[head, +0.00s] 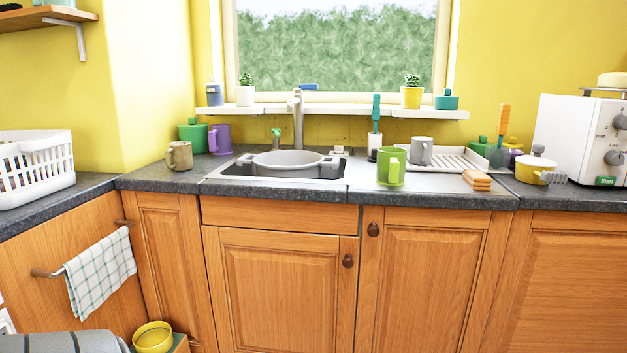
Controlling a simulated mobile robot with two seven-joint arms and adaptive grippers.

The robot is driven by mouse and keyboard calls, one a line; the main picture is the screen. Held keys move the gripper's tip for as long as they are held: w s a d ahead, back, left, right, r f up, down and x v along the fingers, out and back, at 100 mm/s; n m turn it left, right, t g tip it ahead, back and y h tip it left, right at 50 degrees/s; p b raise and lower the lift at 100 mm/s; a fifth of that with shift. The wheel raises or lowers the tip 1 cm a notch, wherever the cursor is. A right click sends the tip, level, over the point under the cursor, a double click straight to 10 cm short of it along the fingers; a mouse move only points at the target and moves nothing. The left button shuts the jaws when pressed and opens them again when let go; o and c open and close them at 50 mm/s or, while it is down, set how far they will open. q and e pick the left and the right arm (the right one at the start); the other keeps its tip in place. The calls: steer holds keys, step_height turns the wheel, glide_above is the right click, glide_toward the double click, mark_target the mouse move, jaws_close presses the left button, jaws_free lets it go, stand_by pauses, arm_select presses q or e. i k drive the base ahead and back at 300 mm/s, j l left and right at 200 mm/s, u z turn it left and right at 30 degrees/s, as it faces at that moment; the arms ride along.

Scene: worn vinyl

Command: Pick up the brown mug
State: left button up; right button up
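The brown mug (180,155) stands upright on the dark countertop, left of the sink, with its handle on the left side. It is near the counter's inner corner, in front of a purple mug (220,138) and a green pot (193,135). Nothing touches or covers its front. Neither of my grippers shows in the head view.
A sink (287,165) with a grey basin and faucet is right of the brown mug. A green mug (391,166) and a grey mug (421,150) stand farther right. A white basket (35,168) sits on the left counter. Counter in front of the mug is clear.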

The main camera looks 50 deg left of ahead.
mark_target(180, 154)
steer(key=u, duration=1.7)
